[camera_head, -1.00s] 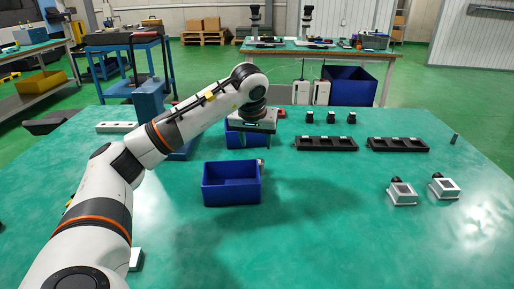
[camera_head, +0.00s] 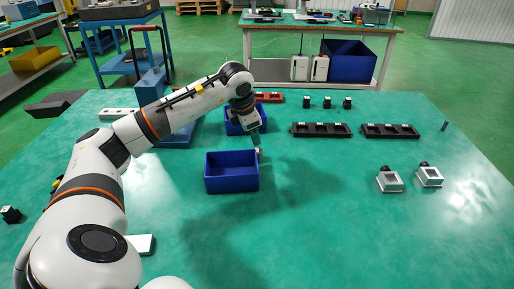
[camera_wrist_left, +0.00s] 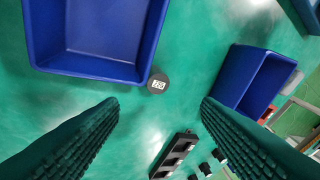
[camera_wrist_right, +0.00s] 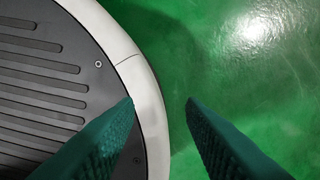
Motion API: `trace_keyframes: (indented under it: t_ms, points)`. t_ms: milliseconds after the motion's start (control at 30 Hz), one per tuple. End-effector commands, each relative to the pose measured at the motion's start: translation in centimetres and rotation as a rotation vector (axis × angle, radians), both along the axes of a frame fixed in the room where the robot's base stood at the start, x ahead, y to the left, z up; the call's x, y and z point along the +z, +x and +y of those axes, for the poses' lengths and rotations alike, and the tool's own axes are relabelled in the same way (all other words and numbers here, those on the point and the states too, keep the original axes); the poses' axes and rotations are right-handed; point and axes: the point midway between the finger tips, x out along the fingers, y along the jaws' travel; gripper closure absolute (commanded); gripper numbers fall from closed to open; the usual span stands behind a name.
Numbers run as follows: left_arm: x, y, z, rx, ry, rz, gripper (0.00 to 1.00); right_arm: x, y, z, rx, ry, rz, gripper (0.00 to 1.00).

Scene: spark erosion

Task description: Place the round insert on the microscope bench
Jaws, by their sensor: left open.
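The round insert (camera_wrist_left: 157,83) is a small dark disc with a pale marked square on top, on the green table (camera_wrist_left: 125,105) beside the near blue bin. In the head view the insert (camera_head: 259,151) is partly hidden by my left gripper (camera_head: 257,143). In the left wrist view that gripper (camera_wrist_left: 160,102) is open and empty, its fingertips either side of the insert's line and apart from it. My right gripper (camera_wrist_right: 160,100) is open and empty, over green floor and a rounded grey-white base. The bench at the back (camera_head: 285,27) carries dark equipment.
The near blue bin (camera_head: 231,184) stands close to the insert, with another blue bin (camera_head: 233,127) behind. Black trays (camera_head: 321,130) and two small silver boxes (camera_head: 390,181) are to the right. The table's front right is clear.

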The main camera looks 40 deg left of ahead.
Motion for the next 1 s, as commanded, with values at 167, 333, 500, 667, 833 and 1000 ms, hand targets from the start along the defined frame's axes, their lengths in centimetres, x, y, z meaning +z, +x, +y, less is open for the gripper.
trace_keyframes:
  t_ms: [167,333,500,667,833,1000]
  points:
    - [0.4,-0.2,0.4,0.383,-0.162,-0.047,0.42,0.6,-2.8,-0.6,0.004,-0.003,0.018,0.64]
    - [0.2,-0.3,0.5,0.594,-0.254,-0.073,0.42,0.6,-4.3,-0.9,0.006,-0.003,0.023,0.64]
    - [-0.8,0.0,0.6,0.654,-0.281,-0.079,0.42,0.7,-4.6,-0.9,0.007,-0.004,0.024,0.64]
    - [-3.4,1.0,0.8,0.654,-0.282,-0.076,0.42,1.0,-4.6,-0.9,0.007,-0.005,0.024,0.64]
    - [-5.6,1.9,1.0,0.653,-0.281,-0.079,0.42,1.1,-4.6,-0.9,0.007,-0.005,0.025,0.64]
    - [-6.7,2.3,1.0,0.652,-0.280,-0.079,0.42,1.3,-4.6,-0.9,0.007,-0.005,0.025,0.64]
